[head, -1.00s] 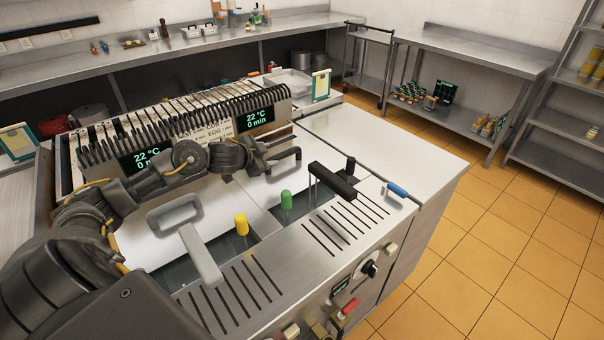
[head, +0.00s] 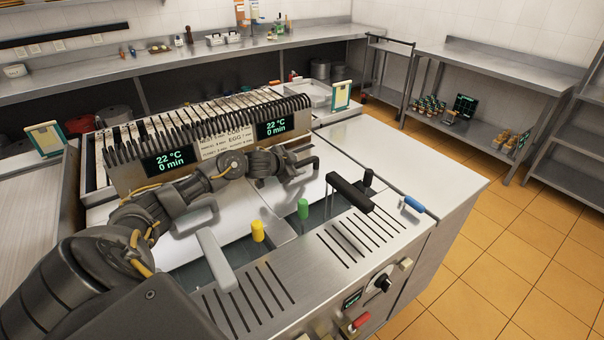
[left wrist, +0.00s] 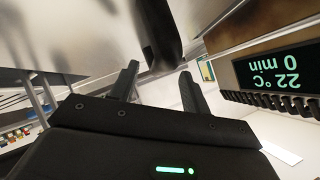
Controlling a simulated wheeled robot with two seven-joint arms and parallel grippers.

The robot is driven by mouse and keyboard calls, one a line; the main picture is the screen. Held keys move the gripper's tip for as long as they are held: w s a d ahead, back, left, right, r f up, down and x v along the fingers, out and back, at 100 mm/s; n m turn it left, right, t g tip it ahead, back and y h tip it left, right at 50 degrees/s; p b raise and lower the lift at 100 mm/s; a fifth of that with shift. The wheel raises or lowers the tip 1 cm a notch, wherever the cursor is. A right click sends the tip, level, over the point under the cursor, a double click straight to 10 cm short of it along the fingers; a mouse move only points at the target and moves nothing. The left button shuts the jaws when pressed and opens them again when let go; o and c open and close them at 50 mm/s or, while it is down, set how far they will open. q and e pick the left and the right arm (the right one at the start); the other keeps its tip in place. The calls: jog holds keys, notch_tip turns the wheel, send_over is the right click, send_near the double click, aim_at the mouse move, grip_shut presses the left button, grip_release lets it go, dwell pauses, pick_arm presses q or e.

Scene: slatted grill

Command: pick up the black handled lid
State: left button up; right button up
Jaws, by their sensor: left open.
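The lid with the black handle is the right one of two flat pale metal lids (head: 283,203) on the fryer top in the head view. Its dark handle is largely overlapped there by my left gripper (head: 298,168), which is just above the lid. In the left wrist view the black handle (left wrist: 157,32) stands ahead of the open fingers of my left gripper (left wrist: 160,85), with a gap in view between the fingers. Whether a finger touches the handle cannot be told. My right gripper is not in view.
A grill (head: 205,135) with two displays stands right behind the lids. In front are a grey bar handle (head: 215,258), a black bar handle (head: 350,191), a yellow knob (head: 258,230) and a green knob (head: 303,208). A clear pale counter (head: 385,155) lies to the right.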

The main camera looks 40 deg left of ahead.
aim_at(298, 163)
pick_arm(q)
jog(key=shift+p+x, duration=0.3)
jog(key=shift+x, duration=1.7)
jog(key=shift+s, duration=0.1)
grip_shut()
